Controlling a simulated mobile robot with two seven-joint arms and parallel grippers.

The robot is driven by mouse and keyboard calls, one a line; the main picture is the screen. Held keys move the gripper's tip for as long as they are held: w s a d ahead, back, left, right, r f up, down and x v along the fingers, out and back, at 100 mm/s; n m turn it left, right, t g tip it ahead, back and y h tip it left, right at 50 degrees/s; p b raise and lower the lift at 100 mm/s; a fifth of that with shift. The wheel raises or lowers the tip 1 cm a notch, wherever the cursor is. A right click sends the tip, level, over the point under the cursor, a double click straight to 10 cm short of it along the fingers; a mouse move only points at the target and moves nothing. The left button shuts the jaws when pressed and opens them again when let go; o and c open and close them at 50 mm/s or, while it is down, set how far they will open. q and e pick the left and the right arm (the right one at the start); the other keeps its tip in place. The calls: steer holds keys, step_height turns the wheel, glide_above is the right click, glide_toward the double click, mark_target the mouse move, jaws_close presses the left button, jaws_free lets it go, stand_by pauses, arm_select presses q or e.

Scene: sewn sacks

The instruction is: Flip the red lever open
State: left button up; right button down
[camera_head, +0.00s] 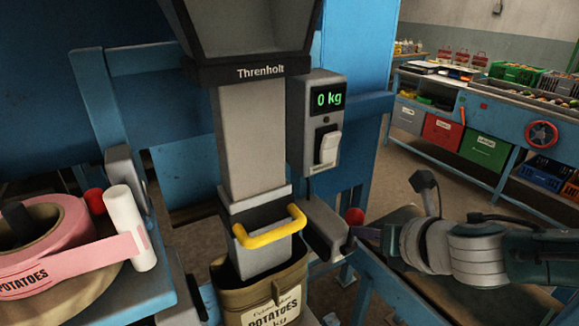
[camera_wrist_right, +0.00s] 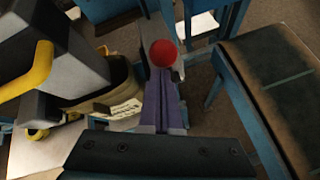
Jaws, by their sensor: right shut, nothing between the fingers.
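A red round lever knob (camera_head: 355,216) sits at the right side of the filling spout, on a grey clamp housing (camera_head: 326,230). In the right wrist view the red knob (camera_wrist_right: 163,53) is just beyond my fingertips. I cannot tell whether they touch. A second red knob (camera_head: 94,201) shows at the spout's left, beside the white roll. My right gripper (camera_head: 352,236) comes in from the right, low beside the right knob. Its purple fingers (camera_wrist_right: 162,92) are together, with nothing between them. My left gripper is out of view.
A scale display (camera_head: 328,99) reads 0 kg above a white switch (camera_head: 330,147). Pink label tape (camera_head: 60,263) lies at left. A brown-topped bench (camera_wrist_right: 285,95) stands right of my gripper.

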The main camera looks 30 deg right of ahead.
steer(key=shift+w+r, duration=0.25)
steer(key=shift+w, duration=0.25)
arm_select(q)
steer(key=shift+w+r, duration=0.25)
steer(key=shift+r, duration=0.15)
steer(key=shift+p, duration=0.3)
arm_select(e)
steer(key=shift+w+r, duration=0.1)
steer(key=shift+w, duration=0.15)
